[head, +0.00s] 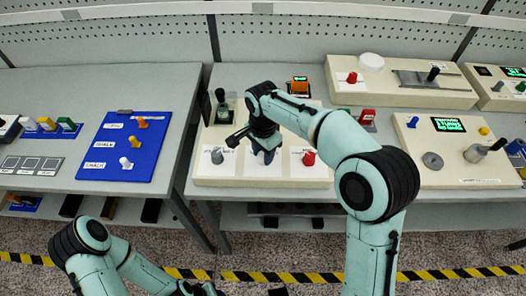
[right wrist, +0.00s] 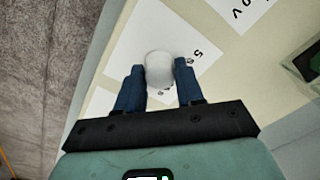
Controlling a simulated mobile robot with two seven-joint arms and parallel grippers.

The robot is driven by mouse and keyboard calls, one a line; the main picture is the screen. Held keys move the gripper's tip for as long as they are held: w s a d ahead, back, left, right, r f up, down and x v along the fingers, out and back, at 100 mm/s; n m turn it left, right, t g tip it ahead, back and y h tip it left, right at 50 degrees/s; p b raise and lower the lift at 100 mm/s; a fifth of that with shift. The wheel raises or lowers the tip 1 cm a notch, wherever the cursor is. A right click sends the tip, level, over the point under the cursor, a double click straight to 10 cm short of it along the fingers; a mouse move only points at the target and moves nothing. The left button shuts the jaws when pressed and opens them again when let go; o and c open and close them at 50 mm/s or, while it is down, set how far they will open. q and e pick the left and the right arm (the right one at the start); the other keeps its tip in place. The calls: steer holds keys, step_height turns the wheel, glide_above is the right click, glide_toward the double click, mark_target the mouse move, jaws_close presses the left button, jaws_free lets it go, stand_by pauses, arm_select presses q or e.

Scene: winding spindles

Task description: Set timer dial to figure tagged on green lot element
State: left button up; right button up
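My right gripper (head: 262,152) points down over the middle of a cream panel (head: 235,181). In the right wrist view, its two blue fingers (right wrist: 160,80) stand on either side of a pale round knob (right wrist: 159,68) and appear to touch it. A white label under the knob shows an "S" and other marks partly hidden by a finger. The panel also bears a grey knob (head: 217,156) and a red knob (head: 309,158). A green block (head: 67,124) stands on the left table, its tag too small to read. My left gripper (head: 200,290) is at the bottom edge, mostly cut off.
A blue board (head: 93,165) with orange and white pegs lies on the left table. More cream panels with knobs (head: 432,160) and a slider (head: 433,74) stand right and behind. An orange device (head: 299,86) with a green display sits behind the panel. A gap separates the tables.

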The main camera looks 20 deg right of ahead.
arm_select(q)
steer(key=shift+w+r, duration=0.15)
steer(key=shift+r, duration=0.1)
arm_select(e)
steer(key=shift+n, duration=0.4)
steer(key=n+p, duration=0.1)
steer(key=n, duration=0.2)
steer(key=shift+r, duration=0.1)
steer(key=n+p, duration=0.1)
steer(key=n, duration=0.4)
steer(key=shift+p, duration=0.4)
steer(key=n+p, duration=0.1)
steer(key=n, duration=0.4)
arm_select(q)
steer(key=w+r, duration=0.4)
steer(key=r, duration=0.1)
steer(key=shift+w+r+t+p, duration=0.3)
steer(key=shift+p, duration=0.1)
arm_select(e)
steer(key=n, duration=0.4)
steer(key=o, duration=1)
steer(key=shift+o, duration=0.2)
